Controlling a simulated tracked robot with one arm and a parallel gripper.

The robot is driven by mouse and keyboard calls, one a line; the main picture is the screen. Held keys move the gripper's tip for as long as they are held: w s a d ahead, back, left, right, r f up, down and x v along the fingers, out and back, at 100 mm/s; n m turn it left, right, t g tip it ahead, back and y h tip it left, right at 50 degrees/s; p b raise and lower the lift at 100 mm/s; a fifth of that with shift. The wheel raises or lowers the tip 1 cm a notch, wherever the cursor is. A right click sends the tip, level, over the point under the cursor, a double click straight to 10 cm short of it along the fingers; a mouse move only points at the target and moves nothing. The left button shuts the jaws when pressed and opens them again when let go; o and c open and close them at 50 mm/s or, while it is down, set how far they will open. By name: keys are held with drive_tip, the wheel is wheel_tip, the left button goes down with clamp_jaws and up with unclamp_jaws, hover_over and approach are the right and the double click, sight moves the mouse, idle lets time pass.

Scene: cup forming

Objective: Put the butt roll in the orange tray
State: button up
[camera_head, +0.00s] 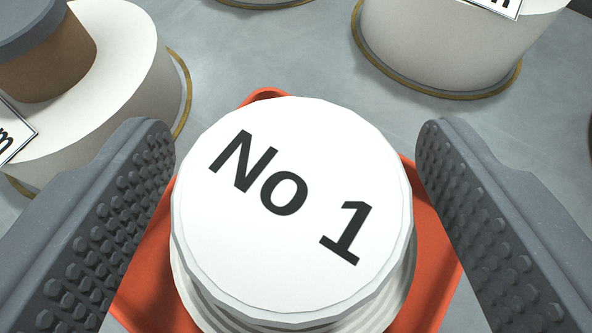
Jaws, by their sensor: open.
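A white round piece marked "No 1" (290,215) stands in the middle of the view, with stepped, ridged sides below its flat top. It stands over the orange tray (436,285), whose red-orange surface shows on both sides and behind. I cannot tell for sure whether this piece is the butt roll. My gripper (295,130) is open, with one studded grey finger on each side of the white piece. A gap shows between each finger and the piece. The lower part of the piece and much of the tray are hidden.
A wide white roll with a brown core (115,65) and grey cap stands close at left, near my left finger. Another large white roll (440,50) stands at top right, and a third is cut off at top. Grey floor shows between them.

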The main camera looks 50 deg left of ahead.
drive_tip(key=p+v, duration=0.1)
drive_tip(key=v, duration=0.9)
drive_tip(key=w+d+r+m+t+h, duration=0.3)
drive_tip(key=d+r, duration=0.8)
drive_tip(key=r, duration=0.2)
drive_tip(key=w+d+r+m+t+h, duration=0.2)
drive_tip(key=w+d+r+m+h, duration=0.15)
drive_tip(key=d+r, duration=0.85)
drive_tip(key=s+d+r+m+t+h, duration=0.1)
drive_tip(key=s+d+r, duration=0.2)
drive_tip(key=s+r, duration=0.4)
drive_tip(key=s+d+r+m+h, duration=0.2)
drive_tip(key=s+d+r, duration=0.2)
drive_tip(key=r, duration=1)
drive_tip(key=s, duration=0.3)
drive_tip(key=shift+s+d+t, duration=0.2)
drive_tip(key=shift+t, duration=0.2)
